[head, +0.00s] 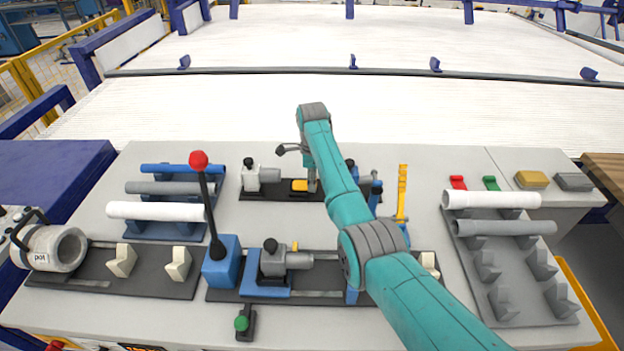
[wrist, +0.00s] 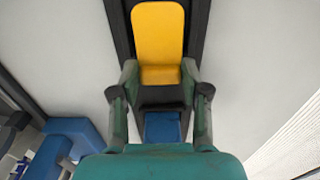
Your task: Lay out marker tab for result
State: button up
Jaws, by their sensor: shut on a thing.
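My gripper (head: 312,182) is down at the dark back fixture (head: 260,195), behind the middle of the worktop. In the wrist view its two fingers (wrist: 159,73) are closed on the near end of a yellow block (wrist: 158,30), one on each side. The yellow block also shows in the head view (head: 300,185), at the fixture's rail. A red tab (head: 457,183) and a green tab (head: 491,183) lie at the back right, behind the white pipe (head: 490,200), apart from my gripper.
A yellow block (head: 531,179) and a grey block (head: 573,182) lie at the far right. A blue rack (head: 150,232) with pipes and a red-knobbed lever (head: 199,160) stand left. A grey rack (head: 490,290) stands right. A yellow upright (head: 402,190) is close to my arm.

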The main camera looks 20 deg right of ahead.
jog(key=shift+f, duration=0.25)
jog(key=o, duration=1)
notch_tip(320, 180, up, 12)
dwell(0.5)
